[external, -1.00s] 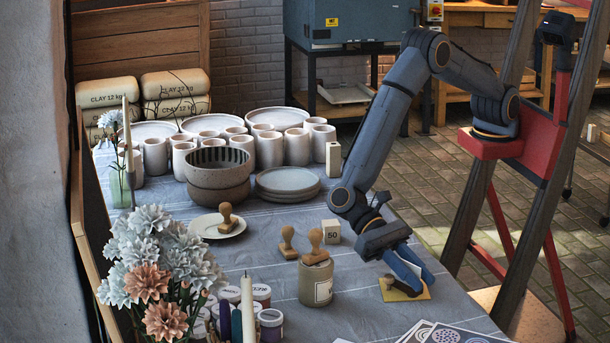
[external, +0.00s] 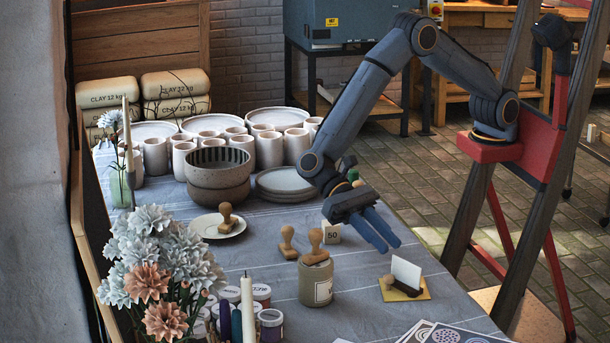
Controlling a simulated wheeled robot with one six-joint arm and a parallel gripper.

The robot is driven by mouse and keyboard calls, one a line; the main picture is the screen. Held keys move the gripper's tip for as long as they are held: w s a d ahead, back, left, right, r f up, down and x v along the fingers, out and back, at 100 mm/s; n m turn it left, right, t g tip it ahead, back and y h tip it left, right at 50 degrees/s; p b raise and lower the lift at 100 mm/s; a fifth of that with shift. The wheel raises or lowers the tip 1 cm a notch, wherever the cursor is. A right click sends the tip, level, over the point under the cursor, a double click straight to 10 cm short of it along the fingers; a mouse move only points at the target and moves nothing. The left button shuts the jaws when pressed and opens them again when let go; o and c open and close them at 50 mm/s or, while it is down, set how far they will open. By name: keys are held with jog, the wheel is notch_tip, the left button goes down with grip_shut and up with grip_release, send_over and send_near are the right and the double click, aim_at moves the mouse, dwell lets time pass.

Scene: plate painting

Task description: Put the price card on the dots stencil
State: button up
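A small block marked 50 (external: 332,233) stands behind my gripper. A pot (external: 316,284) with a wooden stamp on it is to the left. Patterned sheets (external: 452,334) lie at the front edge. Bowls, plates and cups fill the back. The table between pot and yellow sheet is clear.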

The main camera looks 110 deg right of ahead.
jog(key=s+d+n+t+h, duration=0.1)
jog(key=s+d+n+h, duration=0.25)
jog(key=d, duration=1.05)
jog(key=s+d+n+t+h, duration=0.25)
jog(key=s+d, duration=0.25)
jog(key=d, duration=0.8)
jog(key=s+d+n+t+h, duration=0.1)
jog(key=s+d+n+h, duration=0.1)
jog(key=s+d, duration=0.5)
jog(key=s+d+n+h, duration=0.3)
jog(key=s+d, duration=0.4)
jog(key=d, duration=0.6)
jog(key=shift+s+d+r+n+t+h, duration=0.3)
jog(key=shift+d+r+t+h, duration=0.1)
jog(key=shift+h, duration=0.3)
jog(key=a+r+n+p, duration=0.2)
jog(key=a+r+p, duration=0.1)
jog(key=a+p, duration=0.2)
jog(key=shift+a, duration=0.4)
